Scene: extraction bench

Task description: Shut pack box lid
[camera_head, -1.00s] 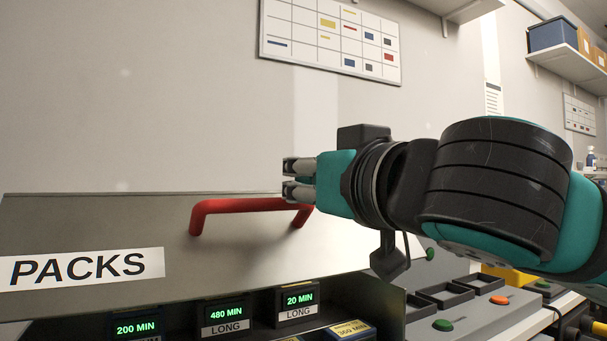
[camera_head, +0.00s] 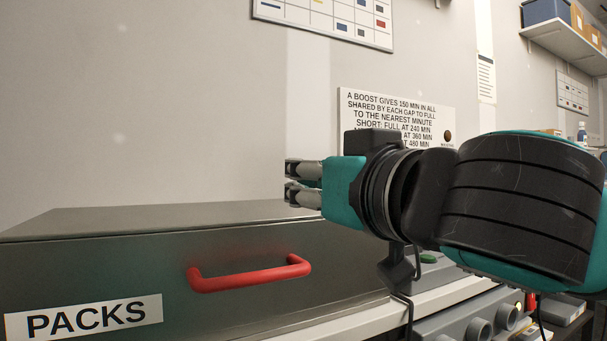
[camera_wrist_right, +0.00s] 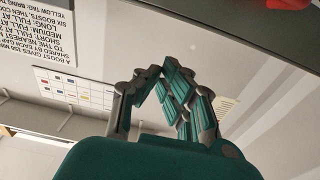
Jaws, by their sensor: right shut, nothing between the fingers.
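The pack box lid (camera_head: 105,275) is down over the box, with its dark metal front facing me and its flat top showing. A PACKS label (camera_head: 85,317) is at its lower left. Its red handle (camera_head: 250,278) stands out from the front, and a bit of red shows at the top edge of the right wrist view (camera_wrist_right: 281,4). My right gripper (camera_head: 290,181) is shut and empty, above the right part of the top and clear of the handle. It also shows in the wrist view (camera_wrist_right: 160,70). The packs inside are hidden. My left gripper is out of view.
A sign with boost times (camera_head: 400,112) is on the wall behind my right arm. Grey equipment (camera_head: 470,322) with round knobs stands right of the box, partly behind my arm. A shelf (camera_head: 565,38) is at upper right. The space left of my gripper is clear.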

